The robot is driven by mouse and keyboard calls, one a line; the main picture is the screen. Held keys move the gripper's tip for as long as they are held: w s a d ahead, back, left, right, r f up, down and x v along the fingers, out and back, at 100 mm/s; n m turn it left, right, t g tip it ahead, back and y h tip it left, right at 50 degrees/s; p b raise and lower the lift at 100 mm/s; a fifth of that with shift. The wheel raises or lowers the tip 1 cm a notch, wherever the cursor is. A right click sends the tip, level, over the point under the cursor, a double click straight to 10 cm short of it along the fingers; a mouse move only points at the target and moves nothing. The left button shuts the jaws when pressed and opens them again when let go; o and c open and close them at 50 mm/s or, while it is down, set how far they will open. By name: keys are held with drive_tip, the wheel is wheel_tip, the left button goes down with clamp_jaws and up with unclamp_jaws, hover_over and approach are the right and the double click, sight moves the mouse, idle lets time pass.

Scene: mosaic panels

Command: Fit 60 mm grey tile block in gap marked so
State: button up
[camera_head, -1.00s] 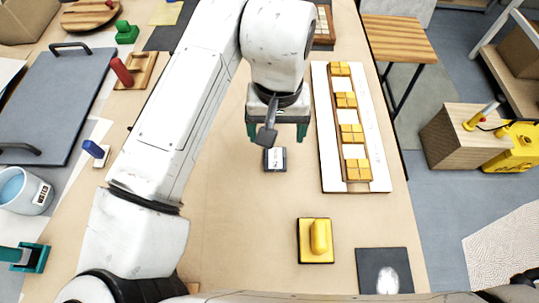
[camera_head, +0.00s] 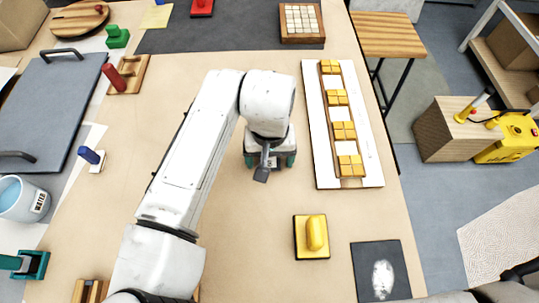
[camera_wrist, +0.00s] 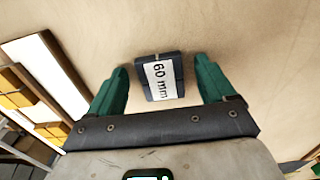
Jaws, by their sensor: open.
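The 60 mm grey tile block (camera_wrist: 149,92) shows in the wrist view, dark grey with a white "60 mm" label, lying on the tan table. My gripper (camera_wrist: 162,76) is open, with one green finger to each side of the block and a gap between each finger and it. Gap markings are too small to read.
A yellow block with a handle (camera_head: 313,238) and a dark pad (camera_head: 383,272) lie nearer me, at right. A tray of pale tiles (camera_head: 302,24) is at the back. A red-pegged wooden holder (camera_head: 126,76) is at left. The table between that holder and my arm is clear.

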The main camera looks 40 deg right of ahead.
drive_tip(key=shift+c, duration=0.4)
drive_tip(key=c, duration=1.1)
drive_tip(key=shift+r, duration=0.1)
